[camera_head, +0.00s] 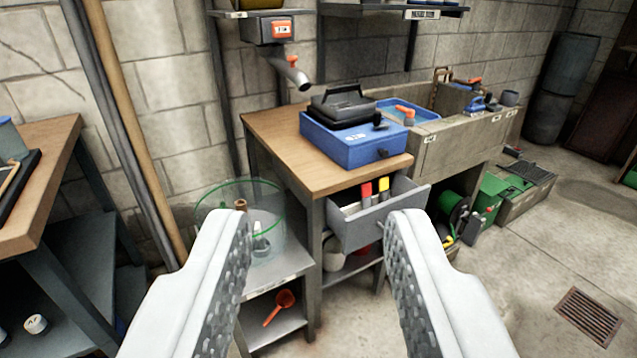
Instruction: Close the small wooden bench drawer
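The small bench (265,126) has a wooden top and grey legs. Its grey drawer (359,230) is pulled out, with red-capped and yellow-capped items (375,190) showing inside. My gripper (318,220) is open, with its two pale, ridged fingers wide apart in the foreground. The drawer lies beyond the fingers, in the gap and behind the right finger's tip. The right fingertip overlaps the drawer's front in the picture; I cannot tell whether it touches. Nothing is held between the fingers.
A blue case (350,142) stands on the bench top. A clear green-rimmed container (270,215) is on a low shelf to the left. A stone sink (455,145) and green boxes (490,190) lie to the right. Floor at right is open, with a drain grate (590,318).

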